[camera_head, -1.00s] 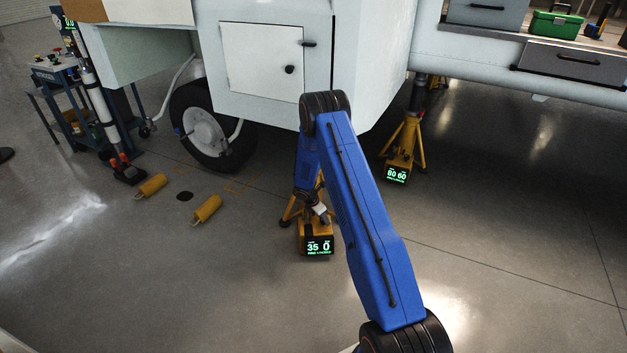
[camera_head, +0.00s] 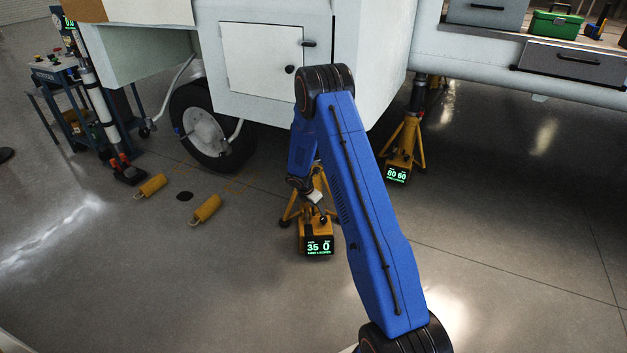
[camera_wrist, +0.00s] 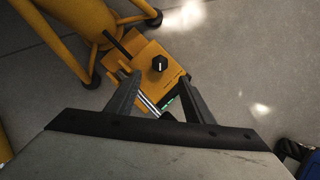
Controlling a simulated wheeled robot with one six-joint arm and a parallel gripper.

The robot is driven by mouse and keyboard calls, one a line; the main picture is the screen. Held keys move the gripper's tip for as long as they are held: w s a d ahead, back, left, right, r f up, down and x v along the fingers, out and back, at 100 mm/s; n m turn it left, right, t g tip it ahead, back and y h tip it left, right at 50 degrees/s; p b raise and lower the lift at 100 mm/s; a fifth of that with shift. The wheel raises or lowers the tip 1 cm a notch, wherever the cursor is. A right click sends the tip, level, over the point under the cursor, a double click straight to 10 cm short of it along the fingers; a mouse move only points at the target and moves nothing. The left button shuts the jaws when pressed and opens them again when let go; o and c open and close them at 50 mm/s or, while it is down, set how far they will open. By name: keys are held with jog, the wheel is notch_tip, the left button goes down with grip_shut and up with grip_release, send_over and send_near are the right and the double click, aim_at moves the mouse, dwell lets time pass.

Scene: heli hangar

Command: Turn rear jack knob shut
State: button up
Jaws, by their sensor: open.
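A yellow jack (camera_head: 312,233) stands on the floor below the white body, its green display reading 35 and 0. My gripper (camera_wrist: 160,78) is open and empty. Its two fingers point toward the box, with the knob just beyond and between the tips in the picture. I see no contact, and the remaining gap is hard to judge. The fingers partly cover the small display on the box. In the head view my gripper (camera_head: 315,197) is small, just above the box.
A second yellow jack (camera_head: 405,145), showing 80 60, stands farther right. The jack's legs (camera_wrist: 60,35) spread at upper left in the wrist view. Yellow chocks (camera_head: 206,210) lie on the floor near the wheel (camera_head: 205,130). A blue cart (camera_head: 75,95) stands left. Foreground floor is open.

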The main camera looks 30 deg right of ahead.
jog(key=s+a+r+m, duration=0.2)
jog(key=r, duration=0.8)
jog(key=s+a+r+m, duration=0.2)
jog(key=s+r, duration=0.1)
jog(key=r, duration=0.8)
jog(key=shift+s+a+r+t, duration=0.15)
jog(key=shift+s+t, duration=0.15)
jog(key=shift+s, duration=0.05)
jog(key=shift+r, duration=0.1)
jog(key=s+a+r+m+t+y, duration=0.1)
jog(key=s+a+r+m, duration=0.25)
jog(key=s+r, duration=0.7)
jog(key=s+a+r+m, duration=0.2)
jog(key=s+r+m, duration=0.3)
jog(key=s+r, duration=0.5)
jog(key=s+a+r+m+y, duration=0.1)
jog(key=s+a+m, duration=0.1)
jog(key=s, duration=0.6)
jog(key=s+a+r+m+t+y, duration=0.1)
jog(key=s+a+r+m, duration=0.1)
jog(key=s, duration=0.6)
jog(key=s+a+r+m+t+y, duration=0.1)
jog(key=s+a+m, duration=0.3)
jog(key=s, duration=0.4)
jog(key=shift+v, duration=0.85)
